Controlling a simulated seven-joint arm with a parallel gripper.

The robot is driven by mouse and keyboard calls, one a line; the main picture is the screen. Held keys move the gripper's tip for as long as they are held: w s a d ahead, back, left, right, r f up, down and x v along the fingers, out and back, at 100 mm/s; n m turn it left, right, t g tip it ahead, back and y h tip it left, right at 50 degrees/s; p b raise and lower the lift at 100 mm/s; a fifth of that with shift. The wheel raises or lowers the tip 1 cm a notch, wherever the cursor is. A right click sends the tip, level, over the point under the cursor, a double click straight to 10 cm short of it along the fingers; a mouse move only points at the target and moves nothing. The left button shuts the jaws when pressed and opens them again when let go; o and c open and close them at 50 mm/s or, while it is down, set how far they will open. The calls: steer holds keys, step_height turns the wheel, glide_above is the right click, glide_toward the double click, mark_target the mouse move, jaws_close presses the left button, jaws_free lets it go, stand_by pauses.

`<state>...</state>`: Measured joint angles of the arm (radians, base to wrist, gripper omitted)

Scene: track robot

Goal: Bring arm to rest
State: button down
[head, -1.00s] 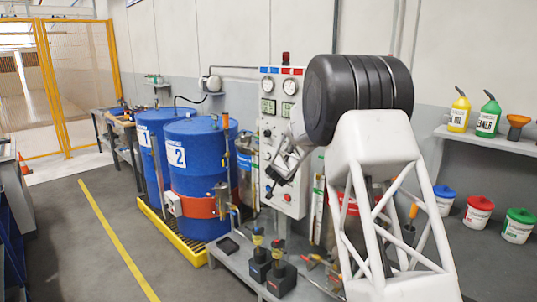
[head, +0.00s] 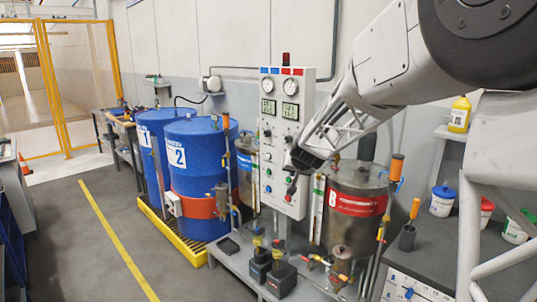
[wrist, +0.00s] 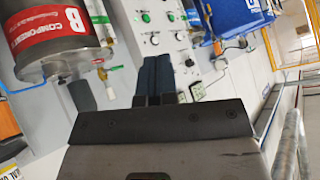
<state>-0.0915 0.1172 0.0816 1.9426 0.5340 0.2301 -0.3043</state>
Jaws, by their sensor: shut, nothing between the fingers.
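My gripper (head: 297,162) is in front of the lower right part of the white control panel (head: 282,120) in the head view. My white arm reaches in from the upper right. In the wrist view my gripper (wrist: 153,62) shows its two dark fingers side by side and closed, with nothing between them. Behind them the panel (wrist: 165,18) shows green buttons and black knobs. I cannot tell whether the fingertips touch the panel.
A metal tank with a red label (head: 357,204) stands right of the panel, close to my gripper. Blue drums (head: 190,160) stand on a yellow pallet to the left. A yellow bottle (head: 459,114) and lidded tubs (head: 443,201) are at the right.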

steer(key=s+d+r+g, duration=0.2)
steer(key=s, duration=1.1)
steer(key=s+d+r+g, duration=0.1)
steer(key=s+d, duration=0.2)
steer(key=s, duration=1.1)
steer(key=s+d+f+g+h, duration=0.1)
steer(key=s+d+f, duration=0.1)
steer(key=s, duration=1.1)
steer(key=s+d+f+g+h, duration=0.1)
steer(key=s+d+f+g, duration=0.1)
steer(key=s, duration=1.1)
steer(key=shift+d+f+n+h, duration=0.3)
steer(key=shift+d+f, duration=0.2)
steer(key=shift+f, duration=0.2)
